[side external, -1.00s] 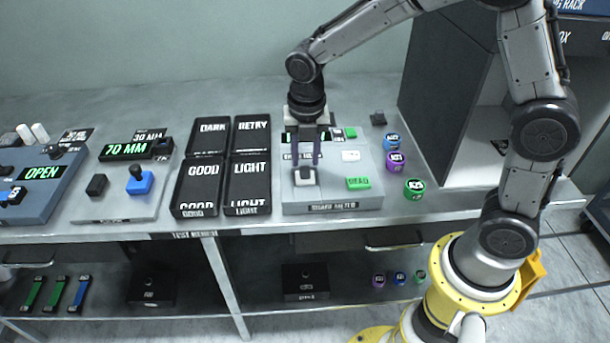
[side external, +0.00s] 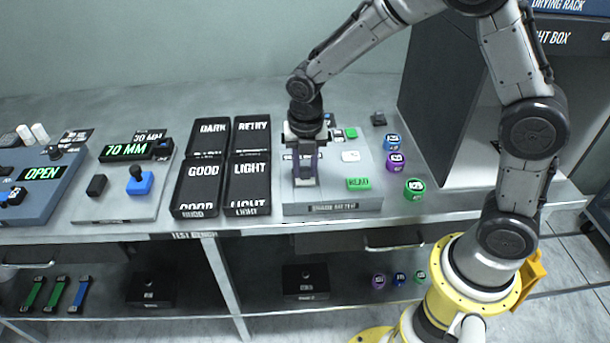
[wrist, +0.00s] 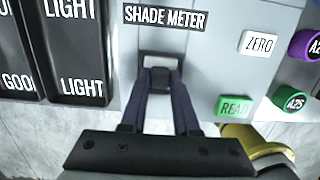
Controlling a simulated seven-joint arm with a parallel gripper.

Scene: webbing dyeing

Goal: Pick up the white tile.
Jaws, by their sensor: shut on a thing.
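The white tile (wrist: 161,61) shows as a small pale patch at the fingertips in the wrist view, in a dark-edged spot on the grey shade meter (wrist: 205,70). My gripper (wrist: 161,75) has its two dark fingers shut on the tile, and they hide part of it. In the side view my gripper (side external: 306,181) points straight down at the front left of the shade meter (side external: 335,197). There the fingers cover most of the tile, and I cannot tell whether it is clear of the surface.
A white ZERO button (side external: 351,156) and a green READ button (side external: 358,184) lie right of my gripper. Black trays (side external: 248,183) stand close on the left. Coloured canisters (side external: 413,189) stand on the right, before a tall grey box (side external: 432,100).

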